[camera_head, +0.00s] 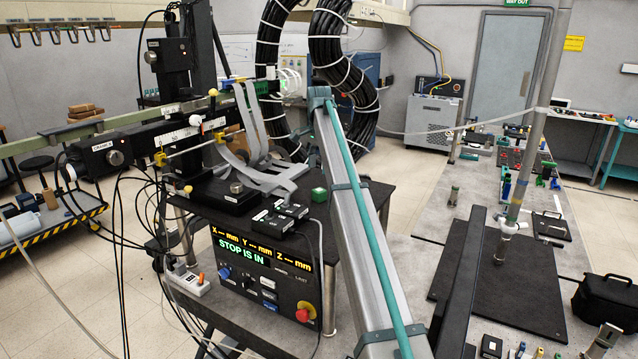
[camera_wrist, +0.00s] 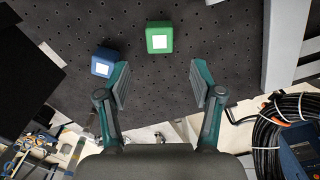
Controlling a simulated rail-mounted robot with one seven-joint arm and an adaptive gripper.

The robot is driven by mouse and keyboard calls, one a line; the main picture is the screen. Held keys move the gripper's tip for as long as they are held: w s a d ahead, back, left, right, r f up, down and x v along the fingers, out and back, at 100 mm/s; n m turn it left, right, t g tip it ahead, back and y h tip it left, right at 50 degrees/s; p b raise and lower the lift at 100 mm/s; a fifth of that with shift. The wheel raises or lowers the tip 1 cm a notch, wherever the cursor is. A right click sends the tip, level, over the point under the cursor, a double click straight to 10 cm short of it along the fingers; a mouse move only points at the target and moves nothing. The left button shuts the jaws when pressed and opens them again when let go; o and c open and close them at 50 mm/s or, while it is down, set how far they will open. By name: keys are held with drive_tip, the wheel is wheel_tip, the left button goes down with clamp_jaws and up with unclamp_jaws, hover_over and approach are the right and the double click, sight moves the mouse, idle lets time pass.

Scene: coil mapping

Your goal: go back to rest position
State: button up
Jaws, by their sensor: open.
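My gripper (camera_wrist: 161,84) is open in the wrist view, with nothing between its two teal-edged fingers. A green block (camera_wrist: 159,37) with a white square on top lies on the dark perforated plate (camera_wrist: 210,50), ahead of the fingers and apart from them. A blue block (camera_wrist: 104,62) with a white square lies beside the left finger; I cannot tell whether they touch. My grey and teal arm crosses the middle of that view, and I cannot make out the fingers there.
A measuring rig (camera_head: 180,135) with rails and grey ribbon cables stands over the bench. Its control panel (camera_head: 262,270) reads "STOP IS IN" and has a red button (camera_head: 303,315). Thick black cable loops (camera_head: 345,75) hang behind. A long grey bench (camera_head: 560,250) with parts lies right.

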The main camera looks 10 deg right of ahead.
drive_tip(key=shift+r, duration=0.95)
